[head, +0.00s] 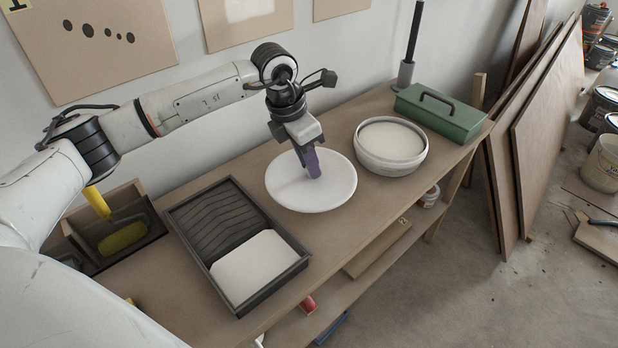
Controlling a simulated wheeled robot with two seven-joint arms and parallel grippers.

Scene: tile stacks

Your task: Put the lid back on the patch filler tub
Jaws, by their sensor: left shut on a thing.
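The lid (287,190) is a round white disc near the middle of the bench, left of the tub in the head view. My left gripper (311,172) points down at the middle of the lid, its purple-grey fingers shut on it. The fingers hide the part they grip. I cannot tell whether the lid rests on the bench or is just above it. The patch filler tub (393,166) is round and pale, upright and uncovered, with whitish filler up near its rim. My right gripper is not in view.
A dark paint tray (184,212) lies left of the lid. A wooden box (151,237) with a yellow-handled roller stands further left. A green toolbox (440,111) and a dark post on a grey base (405,73) stand behind and right of the tub. Boards lean beyond the bench.

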